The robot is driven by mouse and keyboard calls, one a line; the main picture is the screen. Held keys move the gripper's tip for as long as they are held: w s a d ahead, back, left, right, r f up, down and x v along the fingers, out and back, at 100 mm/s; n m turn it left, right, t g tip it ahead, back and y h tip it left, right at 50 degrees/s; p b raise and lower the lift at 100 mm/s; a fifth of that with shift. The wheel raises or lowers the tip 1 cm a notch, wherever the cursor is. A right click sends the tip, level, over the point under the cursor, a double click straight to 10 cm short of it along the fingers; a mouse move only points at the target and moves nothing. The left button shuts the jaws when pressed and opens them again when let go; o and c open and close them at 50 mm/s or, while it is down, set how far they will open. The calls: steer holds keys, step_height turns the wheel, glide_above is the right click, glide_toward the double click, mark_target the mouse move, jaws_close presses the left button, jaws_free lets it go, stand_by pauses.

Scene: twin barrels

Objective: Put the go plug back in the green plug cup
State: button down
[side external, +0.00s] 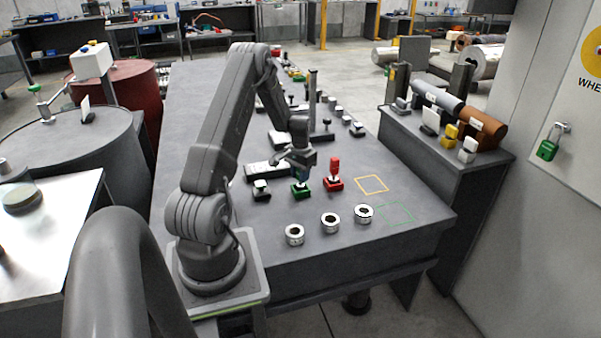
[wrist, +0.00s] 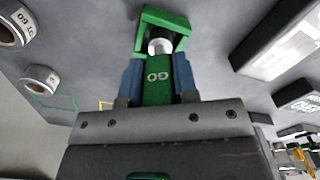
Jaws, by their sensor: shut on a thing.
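My gripper (side external: 302,172) is low over the table, its blue fingers shut on the green go plug (wrist: 157,82), which is marked GO. The plug's silver end (wrist: 160,46) points to the square green plug cup (wrist: 148,18). In the wrist view the silver end overlaps the cup's opening; I cannot tell how deep it sits. In the side external view the green cup (side external: 301,191) stands on the table right below my gripper, which hides most of the plug.
A red plug in a red cup (side external: 333,184) stands close on the right. A dark block with a white top (side external: 261,189) is on the left. Three metal rings (side external: 330,223) lie in front. Orange (side external: 372,185) and green (side external: 396,213) outlined squares are empty on the right.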

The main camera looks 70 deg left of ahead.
steer(key=c, duration=0.8)
jaws_free()
step_height(320, 180, up, 14)
steer(key=shift+f, duration=0.1)
steer(key=w+d+r+m+t+y, duration=0.1)
steer(key=w+d+r, duration=0.1)
steer(key=d+r, duration=0.6)
steer(key=w+d+r+m+t, duration=0.15)
steer(key=d+r, duration=0.35)
steer(key=d, duration=0.8)
steer(key=s+d+r+m+t, duration=0.1)
steer(key=s+d, duration=0.5)
steer(key=d, duration=0.4)
steer(key=s+d+r+m+t+h, duration=0.1)
steer(key=s+d+r+m+t, duration=0.1)
steer(key=s+d, duration=0.5)
steer(key=d, duration=0.4)
